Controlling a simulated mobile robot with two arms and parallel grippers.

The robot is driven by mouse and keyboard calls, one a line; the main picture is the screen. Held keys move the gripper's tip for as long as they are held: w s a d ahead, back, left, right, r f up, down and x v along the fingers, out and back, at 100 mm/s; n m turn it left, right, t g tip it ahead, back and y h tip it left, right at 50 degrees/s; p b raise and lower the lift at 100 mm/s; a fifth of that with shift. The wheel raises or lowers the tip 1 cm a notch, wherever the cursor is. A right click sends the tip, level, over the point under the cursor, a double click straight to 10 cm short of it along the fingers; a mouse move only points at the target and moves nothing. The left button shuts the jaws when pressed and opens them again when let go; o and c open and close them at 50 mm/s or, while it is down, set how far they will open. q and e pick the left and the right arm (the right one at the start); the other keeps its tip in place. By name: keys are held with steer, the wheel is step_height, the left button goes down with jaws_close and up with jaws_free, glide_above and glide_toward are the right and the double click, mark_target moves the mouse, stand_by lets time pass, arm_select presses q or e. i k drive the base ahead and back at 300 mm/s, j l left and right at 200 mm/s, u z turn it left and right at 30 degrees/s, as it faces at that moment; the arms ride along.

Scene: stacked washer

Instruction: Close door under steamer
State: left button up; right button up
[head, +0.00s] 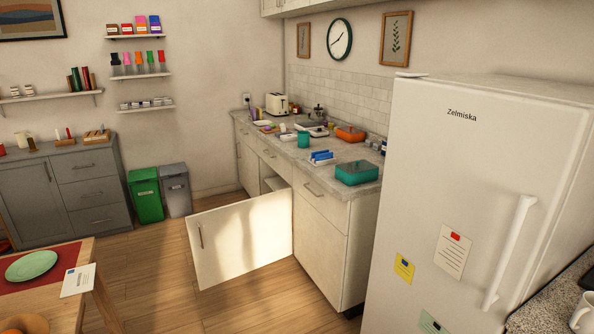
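A white cabinet door (240,242) stands wide open in the head view, swung out from the lower counter cabinets (328,250) over the wood floor. Its handle (200,236) is near its free left edge. The cabinet opening behind it is mostly hidden; a bit of the inside shows above the door. On the countertop above are a teal lidded box (356,172), a green canister (303,139) and an orange pot-like item (349,133). I cannot tell which item is the steamer. Neither of my grippers is in view.
A white fridge (420,200) stands close at the right. A wooden table (60,295) with a green plate (31,266) is at the lower left. Green (146,196) and grey (175,188) bins stand at the back. Bare floor (150,265) lies left of the open door.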

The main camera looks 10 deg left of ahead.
mark_target(228, 243)
steer(key=i+j+u, duration=0.1)
steer(key=i+u, duration=0.2)
steer(key=i, duration=0.35)
steer(key=i+u, duration=0.35)
steer(key=i, duration=0.3)
steer(key=i+l, duration=0.1)
steer(key=i, duration=0.25)
steer(key=i+l, duration=0.1)
steer(key=i, duration=0.3)
